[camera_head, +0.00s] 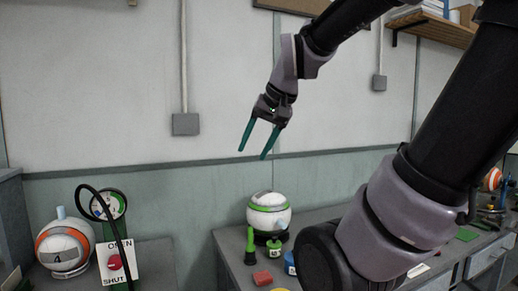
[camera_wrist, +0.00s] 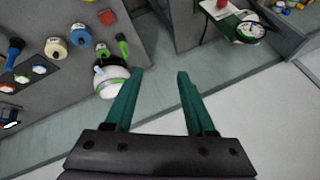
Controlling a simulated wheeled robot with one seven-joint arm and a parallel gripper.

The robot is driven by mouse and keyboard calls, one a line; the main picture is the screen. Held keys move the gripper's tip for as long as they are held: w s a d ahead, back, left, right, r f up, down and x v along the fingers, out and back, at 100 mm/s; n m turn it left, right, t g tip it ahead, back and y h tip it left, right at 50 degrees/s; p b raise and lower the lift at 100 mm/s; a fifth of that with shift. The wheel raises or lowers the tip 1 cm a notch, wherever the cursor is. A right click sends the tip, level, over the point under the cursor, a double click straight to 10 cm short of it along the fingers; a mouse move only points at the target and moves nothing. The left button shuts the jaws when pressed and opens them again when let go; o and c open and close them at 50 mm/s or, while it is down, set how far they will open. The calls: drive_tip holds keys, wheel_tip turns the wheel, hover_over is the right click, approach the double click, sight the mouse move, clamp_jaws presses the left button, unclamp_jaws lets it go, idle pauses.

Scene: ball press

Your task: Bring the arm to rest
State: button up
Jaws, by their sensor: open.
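My gripper (camera_head: 257,142) is raised in the air above the bench in the head view, in front of the pale wall. Its two green fingers are spread apart with nothing between them. The wrist view also shows the open fingers (camera_wrist: 158,80), with wall and bench beyond. My arm comes in from the upper right, and part of it blocks the bench at the right.
A white and green ball (camera_head: 268,213) stands on the grey bench (camera_head: 228,244), below the gripper. A white and orange ball (camera_head: 64,247), a gauge (camera_head: 109,205) and an OPEN/SHUT panel (camera_head: 120,261) are at left. Open air surrounds the gripper.

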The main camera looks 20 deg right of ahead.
drive_tip(key=shift+s+a+n+t, duration=0.15)
drive_tip(key=shift+s+t, duration=0.05)
drive_tip(key=shift+s, duration=0.7)
drive_tip(key=shift+s+a+n+t, duration=0.1)
drive_tip(key=shift+s+n+t, duration=0.1)
drive_tip(key=shift+s, duration=0.7)
